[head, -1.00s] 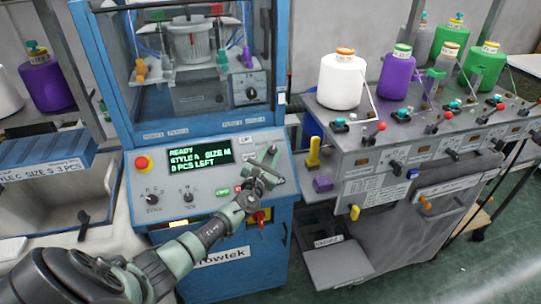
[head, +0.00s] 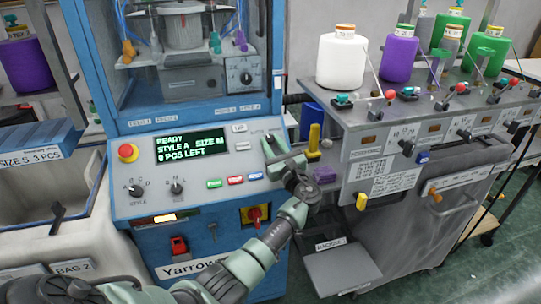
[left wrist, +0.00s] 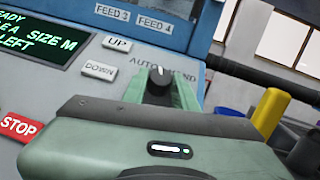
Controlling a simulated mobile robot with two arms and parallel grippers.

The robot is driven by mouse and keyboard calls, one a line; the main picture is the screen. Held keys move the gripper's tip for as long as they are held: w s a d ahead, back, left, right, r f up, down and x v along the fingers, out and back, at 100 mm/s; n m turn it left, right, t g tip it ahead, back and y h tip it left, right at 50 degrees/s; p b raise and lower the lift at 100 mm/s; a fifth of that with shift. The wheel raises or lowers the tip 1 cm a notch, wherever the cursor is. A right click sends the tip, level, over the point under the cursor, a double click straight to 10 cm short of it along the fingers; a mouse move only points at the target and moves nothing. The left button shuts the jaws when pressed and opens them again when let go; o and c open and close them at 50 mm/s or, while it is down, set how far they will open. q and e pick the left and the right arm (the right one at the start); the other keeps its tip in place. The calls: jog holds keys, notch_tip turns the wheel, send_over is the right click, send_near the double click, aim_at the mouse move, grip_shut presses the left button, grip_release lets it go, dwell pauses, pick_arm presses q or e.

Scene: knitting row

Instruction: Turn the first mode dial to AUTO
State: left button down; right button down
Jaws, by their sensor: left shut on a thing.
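The mode dial (left wrist: 159,75) is a small black knob with a white mark at the right end of the blue-framed knitting machine's control panel (head: 220,158). The lettering AUTO shows to its upper left in the left wrist view, and HAND is partly covered to its right. The white mark points roughly up in that view; I cannot tell its exact setting. My left gripper (head: 271,143) is shut on the dial, with green fingers around it; it also shows in the left wrist view (left wrist: 160,88). My right gripper is not in view.
The panel's screen (head: 190,145) reads READY, STYLE A, SIZE M, 0 PCS LEFT. A red emergency button (head: 128,152), a STYLE dial (head: 136,190) and a SIZE dial (head: 177,188) sit left. A yellow lever (head: 314,138) and a purple block (head: 325,174) stand close on the right.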

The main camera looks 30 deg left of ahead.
pick_arm(q)
jog(key=shift+w+d+f+n+g+y+b, duration=0.1)
jog(key=shift+f+n+g+y+b, duration=0.1)
jog(key=shift+n+g+y+b, duration=0.6)
jog(key=shift+r+n+g+b, duration=0.15)
jog(key=shift+n+g+b, duration=0.3)
jog(key=shift+n, duration=0.15)
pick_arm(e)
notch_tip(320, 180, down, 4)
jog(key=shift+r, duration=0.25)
pick_arm(q)
jog(key=c, duration=1.1)
grip_release()
jog(key=b+v, duration=0.1)
jog(key=v, duration=0.6)
jog(key=shift+d, duration=0.4)
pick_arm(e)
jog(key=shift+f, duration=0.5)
pick_arm(q)
jog(key=shift+s, duration=0.2)
